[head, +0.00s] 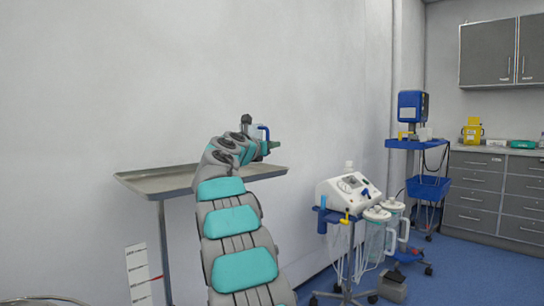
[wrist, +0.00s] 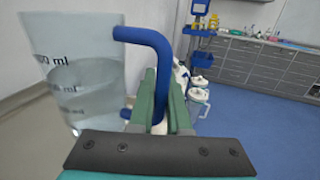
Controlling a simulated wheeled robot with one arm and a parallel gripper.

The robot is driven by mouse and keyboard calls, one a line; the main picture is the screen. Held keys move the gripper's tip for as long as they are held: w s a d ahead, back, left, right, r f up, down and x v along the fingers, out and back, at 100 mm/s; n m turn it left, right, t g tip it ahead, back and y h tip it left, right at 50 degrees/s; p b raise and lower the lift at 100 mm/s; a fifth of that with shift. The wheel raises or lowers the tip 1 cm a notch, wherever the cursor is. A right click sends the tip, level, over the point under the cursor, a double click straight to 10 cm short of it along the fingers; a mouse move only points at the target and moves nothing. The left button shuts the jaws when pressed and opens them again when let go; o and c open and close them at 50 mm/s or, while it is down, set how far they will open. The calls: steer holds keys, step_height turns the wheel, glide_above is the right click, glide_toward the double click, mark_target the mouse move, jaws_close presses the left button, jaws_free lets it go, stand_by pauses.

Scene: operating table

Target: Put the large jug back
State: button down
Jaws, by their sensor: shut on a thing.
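A clear jug (wrist: 78,85) with black "ml" marks fills the left of the wrist view, and a level line inside it looks like liquid. Its blue handle (wrist: 150,38) runs down between the green fingers of my gripper (wrist: 162,100). My gripper is shut on the handle. The jug's base is hidden behind the gripper's dark bar. In the head view my gripper (head: 272,146) is near the right end of a metal tray, with the blue handle (head: 264,131) showing; my arm hides most of the jug. I cannot tell if the jug touches the tray.
The metal tray (head: 150,182) stands on a pole against the wall, its left part bare. To the right are a white machine (head: 348,192) on a stand, clear canisters (head: 376,235), a blue cart (head: 428,187) and grey cabinets (head: 490,195). Blue floor (head: 470,275) is free at right.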

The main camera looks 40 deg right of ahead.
step_height(320, 180, down, 4)
steer(key=shift+w+d+r+b, duration=0.1)
steer(key=shift+d+b, duration=0.05)
steer(key=shift+b, duration=0.85)
steer(key=shift+r, duration=0.1)
steer(key=c, duration=0.9)
jaws_free()
steer(key=v, duration=1.2)
steer(key=shift+b, duration=0.3)
